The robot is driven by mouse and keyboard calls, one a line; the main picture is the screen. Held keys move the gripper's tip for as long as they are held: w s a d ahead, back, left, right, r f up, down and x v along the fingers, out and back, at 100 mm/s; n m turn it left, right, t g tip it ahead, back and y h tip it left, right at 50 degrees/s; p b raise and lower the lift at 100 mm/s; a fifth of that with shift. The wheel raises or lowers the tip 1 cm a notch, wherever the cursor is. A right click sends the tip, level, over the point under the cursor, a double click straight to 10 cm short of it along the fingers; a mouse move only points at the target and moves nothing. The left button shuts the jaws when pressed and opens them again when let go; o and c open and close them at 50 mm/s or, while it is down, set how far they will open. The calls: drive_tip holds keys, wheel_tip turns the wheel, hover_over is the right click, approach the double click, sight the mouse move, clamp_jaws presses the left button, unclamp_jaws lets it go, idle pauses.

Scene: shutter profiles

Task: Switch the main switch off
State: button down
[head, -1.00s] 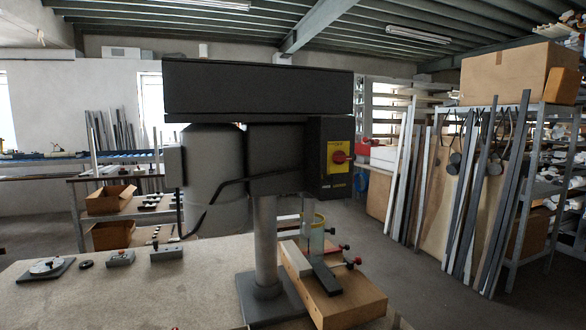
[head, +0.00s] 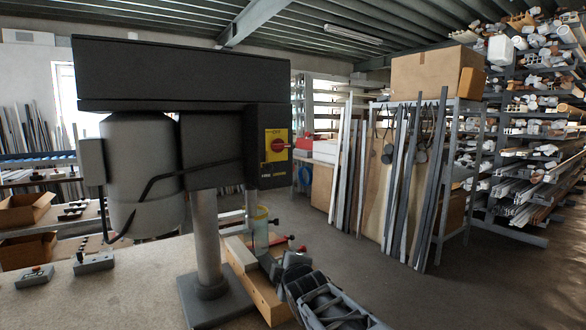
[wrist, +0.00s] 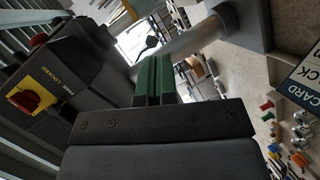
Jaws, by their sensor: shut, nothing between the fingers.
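The main switch is a red knob (head: 278,145) on a yellow plate on the right side of the dark drill press head (head: 180,75). In the wrist view the red knob (wrist: 25,99) is at the left edge, on its yellow plate. My gripper (wrist: 153,78) shows its green-faced fingers closed together with nothing between them. It is apart from the knob, which lies to the left of the fingers in the wrist view. In the head view my arm rises from the bottom, below the switch and beside the wooden block; its fingertips are hard to make out there.
The press column (head: 206,235) stands on the bench (head: 120,295). A wooden block (head: 262,295) with red-knobbed clamps lies beside it. A rack of upright profiles (head: 400,180) stands to the right, with open floor (head: 350,260) in front.

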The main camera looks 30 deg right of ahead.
sight(280, 146)
drive_tip(key=w+d+r+n+t+y+b, duration=0.1)
drive_tip(key=r+n+t, duration=0.5)
drive_tip(key=n, duration=0.6)
drive_tip(key=w+d+r+n+t+y+b, duration=0.1)
drive_tip(key=w+d+r+n+t+y, duration=0.2)
drive_tip(key=n, duration=0.9)
drive_tip(key=d+r+t+y, duration=0.1)
drive_tip(key=d+r+t, duration=0.2)
drive_tip(key=r, duration=0.1)
drive_tip(key=shift+d+r+n+y, duration=0.2)
drive_tip(key=shift+d+n+y, duration=0.1)
drive_tip(key=shift+n+y, duration=0.1)
drive_tip(key=shift+r, duration=0.1)
drive_tip(key=w+r+p, duration=0.7)
drive_tip(key=r, duration=0.4)
drive_tip(key=shift+a, duration=0.4)
drive_tip(key=shift+s+f, duration=0.1)
drive_tip(key=shift+f, duration=0.05)
